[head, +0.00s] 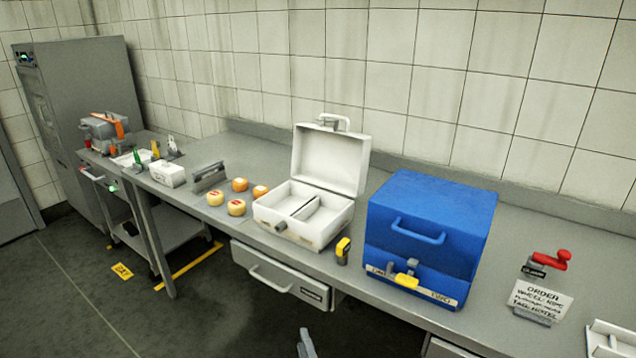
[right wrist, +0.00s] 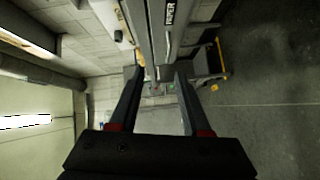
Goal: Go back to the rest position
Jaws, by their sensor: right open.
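My right gripper (head: 306,344) shows only as a small grey piece at the bottom edge of the head view, low in front of the counter and clear of it. In the right wrist view its two dark fingers (right wrist: 157,74) are spread apart with nothing between them. My left gripper is not seen. Several small cheese wheels (head: 236,207) stand on the counter (head: 390,287). Beside them is an open white case (head: 329,160) with a divider and an empty-looking inside. A closed blue box (head: 428,228) with a yellow latch stands to its right.
A drawer (head: 282,277) with a handle is under the counter. A yellow and black item (head: 343,250) stands between case and box. A red-handled device (head: 548,262) and an order sign (head: 541,299) are at right. A grey cabinet (head: 78,110) stands far left.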

